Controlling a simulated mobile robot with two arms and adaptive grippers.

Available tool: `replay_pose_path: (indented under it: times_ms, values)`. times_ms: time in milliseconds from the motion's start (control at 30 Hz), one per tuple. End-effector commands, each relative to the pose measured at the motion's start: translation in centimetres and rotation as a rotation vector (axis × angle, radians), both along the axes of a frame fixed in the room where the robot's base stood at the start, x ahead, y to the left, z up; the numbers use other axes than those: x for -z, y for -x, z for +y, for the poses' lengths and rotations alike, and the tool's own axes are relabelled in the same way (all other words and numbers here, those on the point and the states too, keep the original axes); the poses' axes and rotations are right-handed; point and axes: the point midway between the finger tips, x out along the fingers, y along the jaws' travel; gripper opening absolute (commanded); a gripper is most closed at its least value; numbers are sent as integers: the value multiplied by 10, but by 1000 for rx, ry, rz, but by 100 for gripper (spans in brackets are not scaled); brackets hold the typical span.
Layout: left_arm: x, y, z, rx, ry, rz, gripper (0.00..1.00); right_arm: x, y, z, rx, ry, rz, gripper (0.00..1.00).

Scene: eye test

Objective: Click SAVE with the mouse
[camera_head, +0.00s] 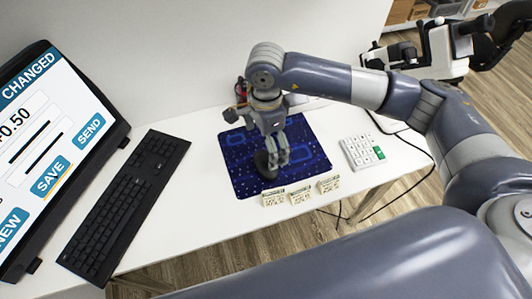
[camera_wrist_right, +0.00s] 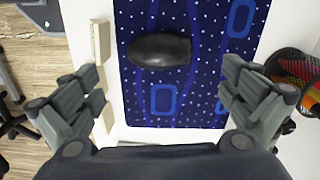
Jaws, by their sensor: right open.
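A black mouse (camera_head: 264,166) lies on a dark blue patterned mouse pad (camera_head: 240,180); my gripper partly hides it in the head view. My right gripper (camera_head: 277,164) points down over the pad, close beside the mouse. In the right wrist view my right gripper (camera_wrist_right: 164,88) is open and empty, and the mouse (camera_wrist_right: 160,50) shows above the middle, between the spread fingers in the picture. Whether they touch it I cannot tell. A tilted monitor (camera_head: 118,128) at left shows a teal SAVE button (camera_head: 50,177) between NEW and SEND. No cursor is discernible. My left gripper is not in view.
A black keyboard (camera_head: 125,205) lies between monitor and pad. Several small cream blocks (camera_head: 300,193) line the front edge by the pad. A white keypad (camera_head: 358,153) is to its right. A dark mesh cup (camera_wrist_right: 288,68) stands beside the pad. White table (camera_head: 205,205) is bare between keyboard and pad.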

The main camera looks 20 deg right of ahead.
Motion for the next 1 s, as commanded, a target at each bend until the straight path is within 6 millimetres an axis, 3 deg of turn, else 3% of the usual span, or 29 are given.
replay_pose_path:
  times_ms: [100,300,1000]
  values:
    - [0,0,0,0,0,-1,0,-20,0,0,0,0,-1,100]
    - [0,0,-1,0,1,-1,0,-34,0,0,0,0,1,100]
    - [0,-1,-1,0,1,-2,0,-35,1,0,0,1,2,100]
